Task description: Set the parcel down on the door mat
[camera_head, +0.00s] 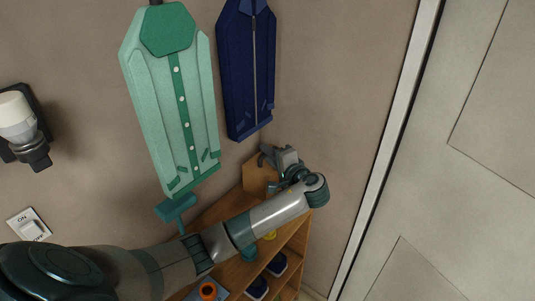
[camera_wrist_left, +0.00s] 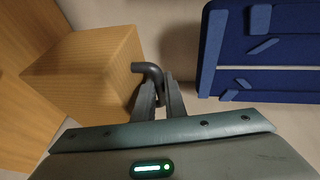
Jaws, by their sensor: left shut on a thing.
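The parcel, a plain tan box (camera_head: 257,172), shows beyond the shoe shelf's far end in the head view, partly behind my left gripper (camera_head: 270,157). In the left wrist view the parcel (camera_wrist_left: 88,68) fills the left side, close to the fingers. My left gripper (camera_wrist_left: 158,103) is shut on a dark grey bent handle (camera_wrist_left: 150,70) that appears to join the parcel's side. Whether the parcel hangs clear or touches the shelf, I cannot tell. The door mat is not in view. My right gripper is not in view.
Green (camera_head: 170,100) and navy (camera_head: 246,75) coats hang on the wall; the navy one shows close by at right in the wrist view. A wooden shelf (camera_head: 296,240) with shoes stands below my arm. A pale door (camera_head: 450,180) is at right. A wall lamp and switch are at left.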

